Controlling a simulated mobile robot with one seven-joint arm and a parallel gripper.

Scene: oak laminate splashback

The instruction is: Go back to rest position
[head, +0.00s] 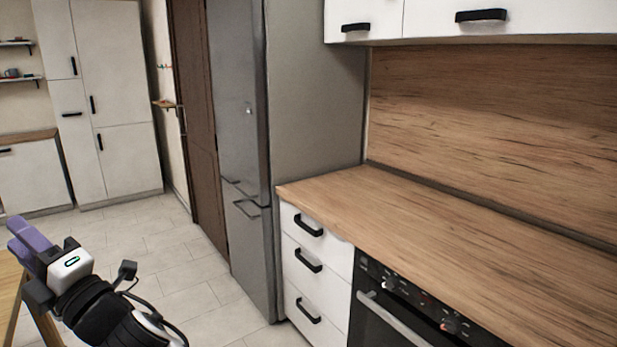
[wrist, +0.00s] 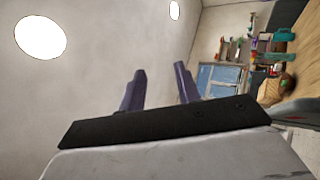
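My gripper (head: 17,230) is at the lower left in the head view, with purple fingers pointing up and left. In the wrist view my gripper (wrist: 160,69) shows its two fingers standing apart with nothing between them. It is open and empty. My gripper is in the air, near a wooden table edge (head: 9,297) at the far lower left.
A clear wooden counter (head: 450,220) runs along the right, above white drawers (head: 312,265) and an oven (head: 400,315). A grey fridge (head: 240,130) stands left of it. The tiled floor (head: 150,255) is open. The wrist view shows cluttered shelves (wrist: 262,55).

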